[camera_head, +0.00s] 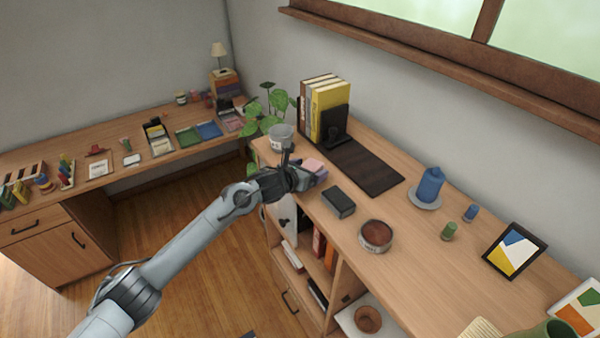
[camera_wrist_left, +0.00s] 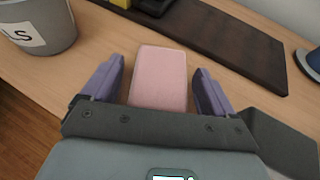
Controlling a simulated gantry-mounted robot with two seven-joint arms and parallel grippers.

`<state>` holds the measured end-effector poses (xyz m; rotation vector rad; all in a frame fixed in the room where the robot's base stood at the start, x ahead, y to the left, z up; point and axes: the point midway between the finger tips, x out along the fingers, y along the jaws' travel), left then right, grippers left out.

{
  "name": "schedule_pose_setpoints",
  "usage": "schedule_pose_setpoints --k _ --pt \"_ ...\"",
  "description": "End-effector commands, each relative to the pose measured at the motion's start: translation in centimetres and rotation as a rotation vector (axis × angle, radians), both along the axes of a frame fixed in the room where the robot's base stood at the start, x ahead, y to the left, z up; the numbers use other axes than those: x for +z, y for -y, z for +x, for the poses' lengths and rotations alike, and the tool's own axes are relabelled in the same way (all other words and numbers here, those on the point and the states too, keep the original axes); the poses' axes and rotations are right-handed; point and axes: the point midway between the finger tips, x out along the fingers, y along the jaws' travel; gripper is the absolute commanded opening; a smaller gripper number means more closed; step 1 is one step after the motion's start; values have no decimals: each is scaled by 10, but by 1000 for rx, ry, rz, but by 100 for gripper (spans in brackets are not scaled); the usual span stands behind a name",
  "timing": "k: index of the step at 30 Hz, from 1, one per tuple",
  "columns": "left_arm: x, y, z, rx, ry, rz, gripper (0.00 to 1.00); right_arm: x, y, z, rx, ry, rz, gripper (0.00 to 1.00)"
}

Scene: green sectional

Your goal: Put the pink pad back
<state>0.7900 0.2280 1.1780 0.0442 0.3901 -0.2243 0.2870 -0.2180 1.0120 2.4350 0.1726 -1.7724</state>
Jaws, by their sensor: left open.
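The pink pad (camera_head: 314,164) lies on the wooden shelf top, near its front edge and left end. In the left wrist view the pad (camera_wrist_left: 158,75) is a flat rounded block between the two purple fingers. My left gripper (camera_wrist_left: 159,70) is open, with one finger on each side of the pad and a visible gap on both sides. In the head view my left gripper (camera_head: 309,176) is at the pad and hides part of it. I cannot tell the exact finger height. My right gripper is not in view.
A dark box (camera_head: 338,202) sits just right of the gripper. A grey labelled pot (camera_head: 281,138) stands to its left. Behind lies a dark mat (camera_head: 368,169), with books (camera_head: 325,105) in a black bookend. A round tin (camera_head: 376,236) and blue bottle (camera_head: 430,185) stand farther right.

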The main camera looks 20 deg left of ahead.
Motion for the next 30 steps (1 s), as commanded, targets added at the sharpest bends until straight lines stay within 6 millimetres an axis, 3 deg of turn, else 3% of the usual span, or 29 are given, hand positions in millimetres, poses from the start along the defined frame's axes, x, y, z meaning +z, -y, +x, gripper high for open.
schedule_pose_setpoints --k 8,21,30 --pt "10 -7 -23 0 1 2 87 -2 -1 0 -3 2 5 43" --pt "37 -21 -87 0 2 3 87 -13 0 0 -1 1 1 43" --pt "47 -25 -107 1 1 0 87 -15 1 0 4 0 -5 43"
